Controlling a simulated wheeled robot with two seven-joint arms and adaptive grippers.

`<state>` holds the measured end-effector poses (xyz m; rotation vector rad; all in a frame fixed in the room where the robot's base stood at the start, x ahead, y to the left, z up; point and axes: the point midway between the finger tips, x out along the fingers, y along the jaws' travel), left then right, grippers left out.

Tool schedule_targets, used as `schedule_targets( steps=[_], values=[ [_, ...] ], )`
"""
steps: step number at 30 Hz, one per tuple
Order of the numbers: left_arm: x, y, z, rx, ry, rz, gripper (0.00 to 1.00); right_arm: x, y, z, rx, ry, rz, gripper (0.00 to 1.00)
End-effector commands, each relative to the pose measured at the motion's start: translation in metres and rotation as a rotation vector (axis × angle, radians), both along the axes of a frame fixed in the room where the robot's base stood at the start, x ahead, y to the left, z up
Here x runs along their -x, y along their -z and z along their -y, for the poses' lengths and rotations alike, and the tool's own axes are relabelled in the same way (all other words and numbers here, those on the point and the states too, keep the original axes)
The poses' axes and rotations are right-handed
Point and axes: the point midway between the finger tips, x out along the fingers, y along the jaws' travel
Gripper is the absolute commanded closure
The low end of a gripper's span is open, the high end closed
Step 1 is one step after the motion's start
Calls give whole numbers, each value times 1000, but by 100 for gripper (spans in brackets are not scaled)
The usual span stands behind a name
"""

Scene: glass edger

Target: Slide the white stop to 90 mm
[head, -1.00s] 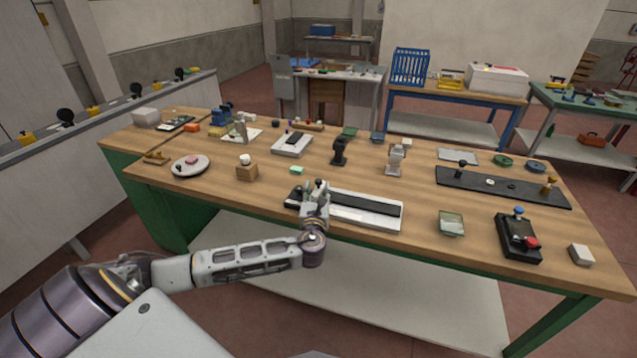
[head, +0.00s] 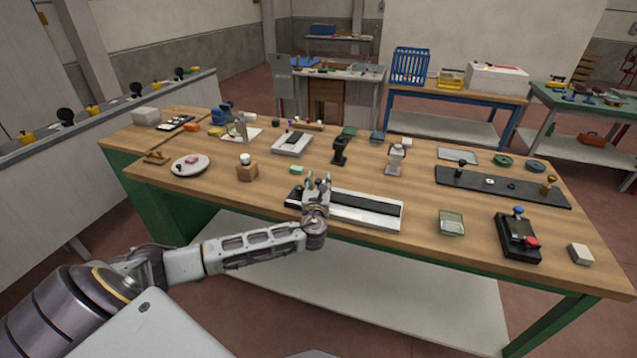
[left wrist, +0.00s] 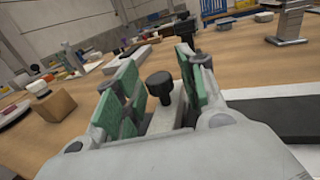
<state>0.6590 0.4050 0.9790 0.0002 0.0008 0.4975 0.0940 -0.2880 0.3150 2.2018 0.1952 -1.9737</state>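The white stop (left wrist: 165,118) carries a black knob (left wrist: 160,86) and shows between my left gripper's fingers in the left wrist view. My left gripper (left wrist: 159,88) has green pads and is open, with a pad on each side of the knob and a visible gap on both sides. In the head view my left gripper (head: 318,183) is over the left part of a white fixture with a black strip (head: 368,208), near the table's front edge. The gripper hides the stop there, and I cannot read any scale. My right gripper is out of view.
A wooden block with a white knob (head: 247,171) stands to the left of the fixture, and a small green block (head: 297,170) lies behind it. A black stand (head: 340,151) is farther back. A glass square (head: 451,223) lies to the right.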

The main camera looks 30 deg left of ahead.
Motion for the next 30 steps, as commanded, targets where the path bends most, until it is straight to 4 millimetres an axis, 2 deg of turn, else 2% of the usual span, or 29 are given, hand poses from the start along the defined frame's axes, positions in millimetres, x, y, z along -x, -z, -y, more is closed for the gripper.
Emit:
schedule_targets(
  steps=[1, 8, 17, 30],
  values=[
    [0, 0, 0, 0, 0, 0, 70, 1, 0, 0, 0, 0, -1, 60],
    [0, 0, -1, -1, -2, 0, 100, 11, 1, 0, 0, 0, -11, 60],
    [0, 0, 2, -1, -5, 0, 100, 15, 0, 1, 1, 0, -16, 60],
    [-8, 0, 34, 0, -6, -1, 100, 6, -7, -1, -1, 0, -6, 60]
  ],
)
